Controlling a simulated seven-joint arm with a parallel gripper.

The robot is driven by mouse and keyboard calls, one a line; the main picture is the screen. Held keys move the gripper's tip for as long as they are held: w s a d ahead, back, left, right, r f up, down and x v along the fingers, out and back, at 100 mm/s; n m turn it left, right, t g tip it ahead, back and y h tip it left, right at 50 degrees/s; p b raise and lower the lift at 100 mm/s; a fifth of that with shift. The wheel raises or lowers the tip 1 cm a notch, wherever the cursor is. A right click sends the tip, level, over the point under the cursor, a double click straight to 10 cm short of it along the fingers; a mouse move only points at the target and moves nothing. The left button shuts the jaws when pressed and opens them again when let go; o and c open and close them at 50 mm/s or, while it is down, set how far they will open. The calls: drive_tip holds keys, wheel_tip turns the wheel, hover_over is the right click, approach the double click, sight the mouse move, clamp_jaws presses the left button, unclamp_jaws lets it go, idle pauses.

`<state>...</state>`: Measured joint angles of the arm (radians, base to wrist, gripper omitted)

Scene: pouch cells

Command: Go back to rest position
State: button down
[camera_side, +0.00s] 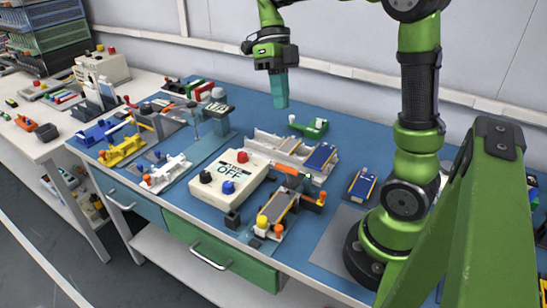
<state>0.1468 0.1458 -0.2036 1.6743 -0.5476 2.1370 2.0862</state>
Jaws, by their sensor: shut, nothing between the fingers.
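My gripper (280,98) hangs from my green arm in the upper middle of the view, pointing down. Its teal fingers are shut with nothing between them. It is above the blue bench top (330,132), clear of the objects below. A green fixture (309,128) sits on the bench to the lower right of the fingertips.
A white control box (229,174) reading OFF stands in the middle of the bench. Pouch cells lie in a grey tray (290,153), beside my base (362,186), and in a front fixture (279,208). Several colored clamps and a press (190,115) crowd the left.

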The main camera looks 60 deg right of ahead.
drive_tip(key=s+a+n+t, duration=0.3)
drive_tip(key=a+n+t, duration=0.2)
drive_tip(key=n, duration=1.1)
drive_tip(key=s+a+f+n+t+h, duration=0.1)
drive_tip(key=s+a+n+t, duration=0.2)
drive_tip(key=n, duration=1.3)
drive_tip(key=a+t, duration=0.2)
drive_tip(key=shift+f+n+t, duration=0.15)
drive_tip(key=shift+n+t, duration=0.15)
drive_tip(key=shift+t, duration=0.1)
drive_tip(key=shift+s, duration=0.1)
